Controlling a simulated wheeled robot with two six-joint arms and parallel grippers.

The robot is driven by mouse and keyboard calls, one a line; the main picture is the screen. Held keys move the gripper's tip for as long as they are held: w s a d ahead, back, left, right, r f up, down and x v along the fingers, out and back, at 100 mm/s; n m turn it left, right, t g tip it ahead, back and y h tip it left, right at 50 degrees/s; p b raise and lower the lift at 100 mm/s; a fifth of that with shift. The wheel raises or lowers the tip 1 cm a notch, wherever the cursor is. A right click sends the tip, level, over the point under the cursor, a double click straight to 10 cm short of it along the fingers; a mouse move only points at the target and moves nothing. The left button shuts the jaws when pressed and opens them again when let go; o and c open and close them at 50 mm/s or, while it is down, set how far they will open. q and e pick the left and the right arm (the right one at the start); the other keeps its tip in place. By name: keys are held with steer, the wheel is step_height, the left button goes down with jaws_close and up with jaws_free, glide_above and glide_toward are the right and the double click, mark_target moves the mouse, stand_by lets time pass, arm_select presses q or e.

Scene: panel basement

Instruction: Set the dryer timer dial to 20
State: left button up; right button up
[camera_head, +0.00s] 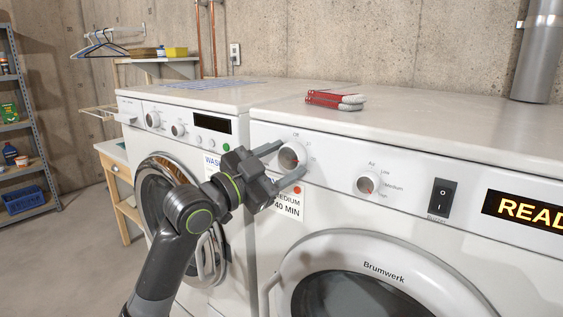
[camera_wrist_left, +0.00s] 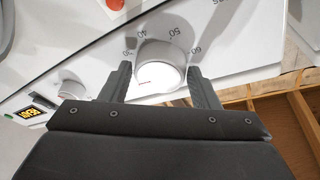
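The dryer timer dial (camera_head: 292,156) is a round white knob at the left end of the dryer's (camera_head: 420,190) front panel. My left gripper (camera_head: 284,163) is open at this dial, one finger at its upper left and one at its lower right. In the left wrist view the dial (camera_wrist_left: 161,55) sits between the two spread fingers (camera_wrist_left: 160,84); I cannot tell whether they touch it. That view shows the marks 40, 50 and 60 around it and a short red line on its face. The number this line points to is unclear. My right gripper is not in view.
A second dial (camera_head: 368,183), a black rocker switch (camera_head: 441,197) and a lit display (camera_head: 525,211) are further right. A card (camera_head: 288,206) reading MEDIUM 40 MIN hangs below the timer dial. The washer (camera_head: 180,112) stands left.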

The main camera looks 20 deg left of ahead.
arm_select(q)
steer(key=shift+o, duration=1.4)
steer(key=p+v, duration=0.9)
steer(key=v, duration=0.8)
steer(key=shift+s, duration=0.15)
steer(key=shift+f, duration=0.15)
